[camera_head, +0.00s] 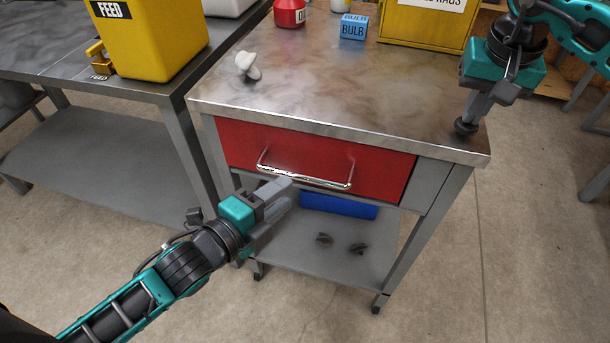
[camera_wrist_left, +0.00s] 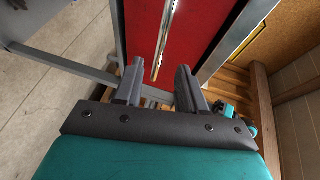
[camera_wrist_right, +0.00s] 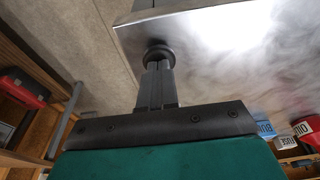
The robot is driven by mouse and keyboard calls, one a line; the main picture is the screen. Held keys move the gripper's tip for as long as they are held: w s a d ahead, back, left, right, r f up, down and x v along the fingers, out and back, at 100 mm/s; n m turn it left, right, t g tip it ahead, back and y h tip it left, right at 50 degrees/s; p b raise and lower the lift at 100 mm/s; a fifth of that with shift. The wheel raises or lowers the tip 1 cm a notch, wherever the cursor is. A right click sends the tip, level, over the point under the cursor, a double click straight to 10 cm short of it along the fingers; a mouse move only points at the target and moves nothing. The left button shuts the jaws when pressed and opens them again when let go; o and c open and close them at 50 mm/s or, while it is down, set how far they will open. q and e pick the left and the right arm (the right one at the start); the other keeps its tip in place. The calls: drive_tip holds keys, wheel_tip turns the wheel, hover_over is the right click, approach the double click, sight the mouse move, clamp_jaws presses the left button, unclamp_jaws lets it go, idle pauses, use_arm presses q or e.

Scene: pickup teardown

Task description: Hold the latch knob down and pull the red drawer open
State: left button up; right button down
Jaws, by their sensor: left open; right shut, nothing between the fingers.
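The red drawer (camera_head: 300,158) is set under the metal tabletop and sits closed. Its chrome bar handle (camera_head: 305,179) runs across the front; it also shows in the left wrist view (camera_wrist_left: 162,45), between the fingers. My left gripper (camera_head: 285,192) is open, with its fingertips close to the handle's left half; I cannot tell if they touch it. The dark latch knob (camera_head: 465,127) is at the tabletop's front right corner and shows in the right wrist view (camera_wrist_right: 158,54). My right gripper (camera_head: 477,108) is shut and empty, pointing down with its tips on or just above the knob.
On the tabletop (camera_head: 330,85) are a white object (camera_head: 247,66), a red can (camera_head: 289,13), a blue bulb box (camera_head: 353,27) and a yellow rags box (camera_head: 425,22). Below the drawer, a blue bin (camera_head: 340,206) and two small dark pieces rest on the lower shelf (camera_head: 320,255).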

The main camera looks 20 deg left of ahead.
sight(305, 176)
use_arm(q)
drive_tip(key=x, duration=0.7)
drive_tip(key=shift+w+d+f, duration=0.1)
drive_tip(key=shift+w, duration=0.25)
drive_tip(key=shift+c, duration=0.3)
clamp_jaws()
